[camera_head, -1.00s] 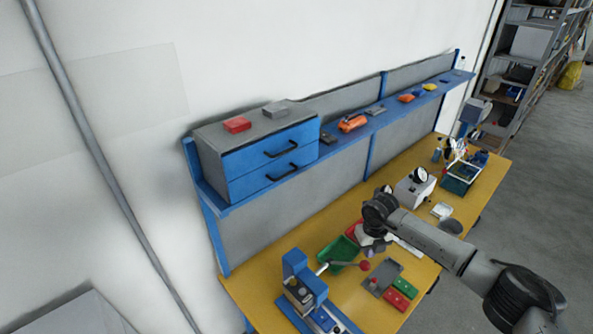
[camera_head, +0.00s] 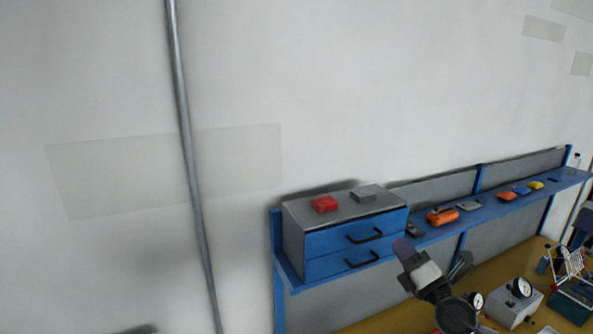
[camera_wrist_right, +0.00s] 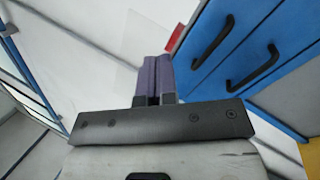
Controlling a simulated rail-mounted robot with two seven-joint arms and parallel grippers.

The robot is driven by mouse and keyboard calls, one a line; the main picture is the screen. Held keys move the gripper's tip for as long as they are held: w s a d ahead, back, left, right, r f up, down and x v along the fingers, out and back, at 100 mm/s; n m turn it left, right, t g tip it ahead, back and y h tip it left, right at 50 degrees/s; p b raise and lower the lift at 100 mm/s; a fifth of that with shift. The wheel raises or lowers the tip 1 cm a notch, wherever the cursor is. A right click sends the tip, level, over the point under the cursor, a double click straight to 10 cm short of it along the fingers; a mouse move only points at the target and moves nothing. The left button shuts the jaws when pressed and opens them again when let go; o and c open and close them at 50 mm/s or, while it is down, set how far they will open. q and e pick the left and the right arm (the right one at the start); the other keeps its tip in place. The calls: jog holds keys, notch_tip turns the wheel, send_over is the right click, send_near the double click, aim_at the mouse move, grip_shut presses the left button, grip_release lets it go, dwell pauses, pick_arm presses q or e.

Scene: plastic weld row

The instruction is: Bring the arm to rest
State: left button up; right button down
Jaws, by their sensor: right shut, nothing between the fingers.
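My right gripper (camera_head: 404,247) is in the head view at the lower right, raised in front of the blue drawer unit (camera_head: 352,247). In the right wrist view its purple fingers (camera_wrist_right: 153,80) are together with nothing between them. In that view the drawer unit (camera_wrist_right: 245,50) with two black handles is close by on the right, and the fingers appear apart from it. Most of my right arm is cut off by the bottom edge of the head view. My left gripper is not in any view.
A red block (camera_head: 324,204) and a grey block (camera_head: 363,195) lie on the drawer unit. A blue shelf (camera_head: 480,212) carries an orange tool (camera_head: 442,216) and several small items. The yellow bench (camera_head: 500,268) holds a gauge box (camera_head: 514,303).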

jog(key=s+d+r+m+t+h, duration=0.1)
jog(key=s+r+m+h, duration=0.25)
jog(key=m+h, duration=0.55)
jog(key=s+d+r+m+h, duration=0.1)
jog(key=s+r+m+h, duration=0.25)
jog(key=m+h, duration=0.45)
jog(key=s+a+f+m+g+y+p, duration=0.1)
jog(key=s+f+g, duration=0.5)
jog(key=s+f, duration=0.7)
jog(key=s+a+f+m+g+y+p, duration=0.1)
jog(key=s+f+m+g+y+p, duration=0.2)
jog(key=s+f, duration=0.9)
jog(key=s+a+f+m+g+y+p, duration=0.1)
jog(key=s+f+m+g+y, duration=0.3)
jog(key=s+f, duration=0.9)
jog(key=s+m+g+p, duration=0.1)
jog(key=s+m+g, duration=0.1)
jog(key=s+g, duration=0.2)
jog(key=shift+s+a+f+g, duration=0.2)
jog(key=shift+a+f+g, duration=0.1)
jog(key=shift+a+f, duration=0.1)
